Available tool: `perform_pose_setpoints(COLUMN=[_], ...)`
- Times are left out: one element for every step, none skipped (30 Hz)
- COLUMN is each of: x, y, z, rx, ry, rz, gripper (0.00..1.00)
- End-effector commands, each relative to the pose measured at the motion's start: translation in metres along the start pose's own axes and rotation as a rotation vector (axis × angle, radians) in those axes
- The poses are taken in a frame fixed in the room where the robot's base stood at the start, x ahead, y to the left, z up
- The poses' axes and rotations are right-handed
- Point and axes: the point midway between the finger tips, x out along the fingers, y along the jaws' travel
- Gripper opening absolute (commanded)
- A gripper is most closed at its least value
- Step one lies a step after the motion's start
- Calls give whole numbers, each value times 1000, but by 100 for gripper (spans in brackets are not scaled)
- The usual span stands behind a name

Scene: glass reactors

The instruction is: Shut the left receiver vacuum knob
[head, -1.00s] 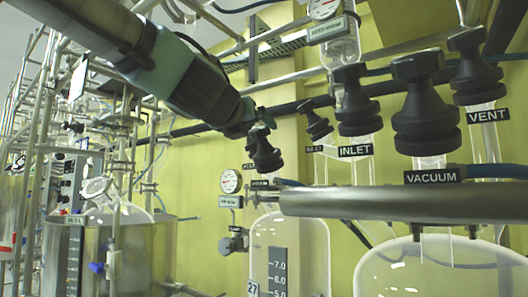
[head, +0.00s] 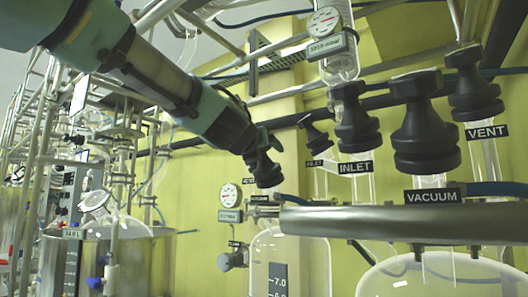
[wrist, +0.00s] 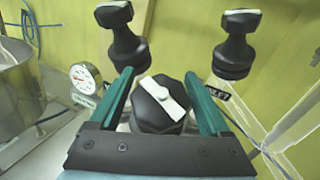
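The left receiver vacuum knob (head: 267,172), black and ridged, stands on the smaller glass receiver at the middle of the head view. In the wrist view the knob (wrist: 157,106) carries a white bar on top, lying slanted from upper left to lower right. My gripper (head: 258,145) is right above and around it in the head view. In the wrist view my gripper (wrist: 160,72) has its green fingers spread, one on each side of the knob, with a narrow gap seen at the left. Contact at the fingertips cannot be made out.
Two more black knobs, one at left (wrist: 123,35) and one at right (wrist: 234,45), stand close beyond the fingers. The larger vacuum knob (head: 425,125), inlet knob (head: 356,118) and vent knob (head: 473,85) stand to the right. A metal lid rim (head: 400,223) lies below them.

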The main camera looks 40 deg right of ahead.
Motion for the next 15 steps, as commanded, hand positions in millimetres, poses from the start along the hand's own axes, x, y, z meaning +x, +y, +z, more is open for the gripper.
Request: perform_pose_setpoints(x=[0,0,0,0,0,0,0,0,0,0,0,0,0,0,0], y=[0,0,0,0,0,0,0,0,0,0,0,0,0,0,0], z=[0,0,0,0,0,0,0,0,0,0,0,0,0,0,0], rx=[0,0,0,0,0,0,0,0,0,0,0,0,0,0,0], ry=[0,0,0,0,0,0,0,0,0,0,0,0,0,0,0], rz=[0,0,0,0,0,0,0,0,0,0,0,0,0,0,0], gripper=[74,70,66,62,59,55,51,48,43,40,37,32,29,25,21])
